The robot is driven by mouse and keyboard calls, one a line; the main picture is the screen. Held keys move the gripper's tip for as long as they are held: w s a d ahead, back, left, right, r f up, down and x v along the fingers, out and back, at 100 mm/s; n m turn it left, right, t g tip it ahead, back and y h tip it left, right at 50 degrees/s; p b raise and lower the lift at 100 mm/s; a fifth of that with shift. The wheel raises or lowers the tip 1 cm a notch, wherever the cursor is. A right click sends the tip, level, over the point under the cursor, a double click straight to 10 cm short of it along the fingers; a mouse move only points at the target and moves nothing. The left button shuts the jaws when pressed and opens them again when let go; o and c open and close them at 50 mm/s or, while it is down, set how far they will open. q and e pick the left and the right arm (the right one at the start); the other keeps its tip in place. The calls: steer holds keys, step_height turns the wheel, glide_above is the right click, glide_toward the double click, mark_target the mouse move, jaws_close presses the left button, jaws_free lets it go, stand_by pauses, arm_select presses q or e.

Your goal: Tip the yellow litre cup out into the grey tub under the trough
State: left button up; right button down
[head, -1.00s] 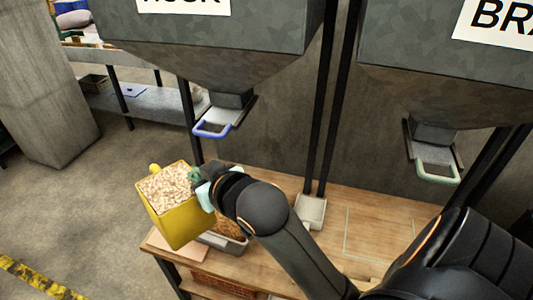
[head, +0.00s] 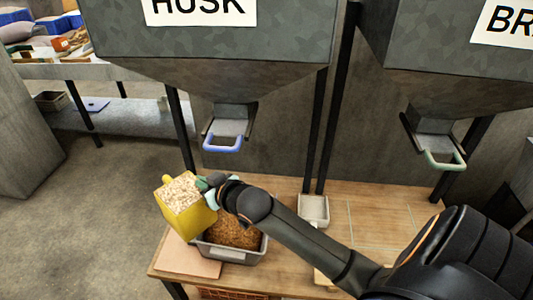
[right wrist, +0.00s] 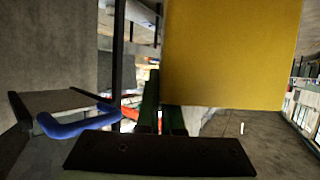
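The yellow litre cup (head: 190,222) is in the head view, left of centre, with pale flakes (head: 181,192) in it. It leans somewhat in the picture. My right gripper (head: 210,183) is shut on it from its right side. In the right wrist view the cup (right wrist: 232,55) fills the upper right, beyond the dark fingers (right wrist: 160,115). The grey tub (head: 232,255) stands on the wooden table, holding brown grain (head: 232,233). The cup is above the tub's left end and hides part of it. No flakes are seen falling. My left gripper is out of view.
The HUSK hopper (head: 205,75) hangs above with a blue-handled slide (head: 222,143). Another hopper with a green-handled slide (head: 445,160) is at the right. A small pale tray (head: 313,210) sits behind my right arm. A flat board (head: 187,257) lies left of the tub.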

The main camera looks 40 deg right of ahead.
steer(key=w+d+f+m+h+p, duration=0.1)
steer(key=d+f, duration=0.4)
steer(key=d, duration=0.7)
steer(key=d+f+m+h+p, duration=0.1)
steer(key=d+f, duration=0.4)
steer(key=d, duration=0.6)
arm_select(q)
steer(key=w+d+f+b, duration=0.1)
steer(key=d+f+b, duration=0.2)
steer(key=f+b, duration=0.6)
steer(key=b, duration=0.5)
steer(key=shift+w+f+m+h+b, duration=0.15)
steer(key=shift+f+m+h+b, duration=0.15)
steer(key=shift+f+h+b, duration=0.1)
arm_select(e)
steer(key=w+a+n+t+h, duration=0.2)
steer(key=a+n+t+h, duration=0.2)
steer(key=a+n, duration=1.2)
steer(key=n+h, duration=0.3)
steer(key=shift+a+t+h, duration=0.15)
steer(key=shift+t+h, duration=0.15)
steer(key=shift+h, duration=0.1)
